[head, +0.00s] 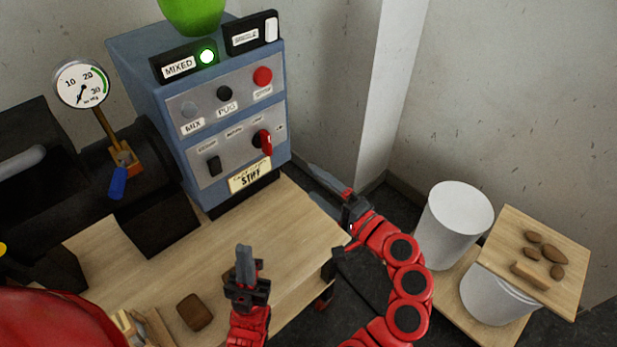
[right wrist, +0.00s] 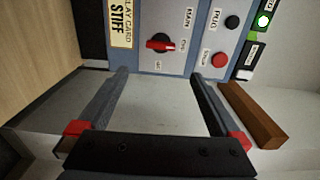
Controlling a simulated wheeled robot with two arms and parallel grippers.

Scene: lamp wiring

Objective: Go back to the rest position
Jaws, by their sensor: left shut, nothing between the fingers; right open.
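My left gripper (head: 245,252) is shut and empty, pointing up over the front part of the wooden table (head: 290,235). My right gripper (head: 322,178) is to the right of the blue control box (head: 150,85), past the table's right edge. In the right wrist view its two fingers (right wrist: 158,80) are apart with nothing between them, and the box's panel with a red knob (right wrist: 160,43) shows beyond the fingertips. In the head view the red knob (head: 265,140) is left of my right gripper, apart from it.
A black machine with a gauge (head: 82,84) and blue-handled lever (head: 118,183) stands left. A brown block (head: 195,312) lies on the table near my left gripper. At right are a white bucket (head: 455,215) and a board (head: 530,240) with brown pieces. A green light (head: 207,56) glows.

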